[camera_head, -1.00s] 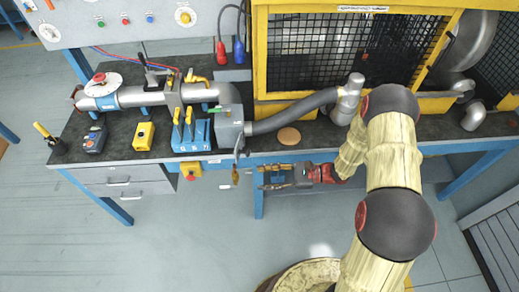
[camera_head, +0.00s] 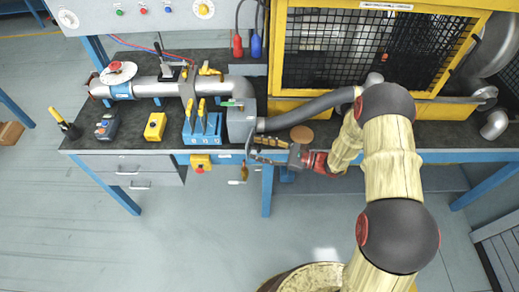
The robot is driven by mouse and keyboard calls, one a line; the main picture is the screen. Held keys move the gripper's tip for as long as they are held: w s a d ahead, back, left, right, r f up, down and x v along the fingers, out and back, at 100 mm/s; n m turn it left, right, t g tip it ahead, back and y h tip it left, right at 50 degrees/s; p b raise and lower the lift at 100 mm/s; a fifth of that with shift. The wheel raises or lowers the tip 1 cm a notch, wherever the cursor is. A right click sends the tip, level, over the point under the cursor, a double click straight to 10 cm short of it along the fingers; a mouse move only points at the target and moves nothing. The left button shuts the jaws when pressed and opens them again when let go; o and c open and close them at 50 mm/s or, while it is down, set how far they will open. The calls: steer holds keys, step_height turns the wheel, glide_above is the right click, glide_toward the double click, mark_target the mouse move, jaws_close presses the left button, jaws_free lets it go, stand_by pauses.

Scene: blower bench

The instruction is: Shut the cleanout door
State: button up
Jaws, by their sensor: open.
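The grey metal box (camera_head: 241,120) stands at the bench's front edge, where the pipe and the dark hose meet. A thin grey plate, which looks like the cleanout door (camera_head: 248,140), shows nearly edge-on at its front right corner and appears to stand open. My gripper (camera_head: 256,148) is open, with its fingers pointing left, just right of and close to this plate. I cannot tell whether a finger touches it. A brown-handled part (camera_head: 244,174) hangs below the box in front of the bench edge.
A blue block with yellow levers (camera_head: 203,125) stands left of the box. The dark hose (camera_head: 305,109) runs right, behind my gripper. A tan disc (camera_head: 302,134) lies on the bench. Open floor (camera_head: 200,235) lies in front.

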steer(key=shift+c, duration=1.3)
jaws_close()
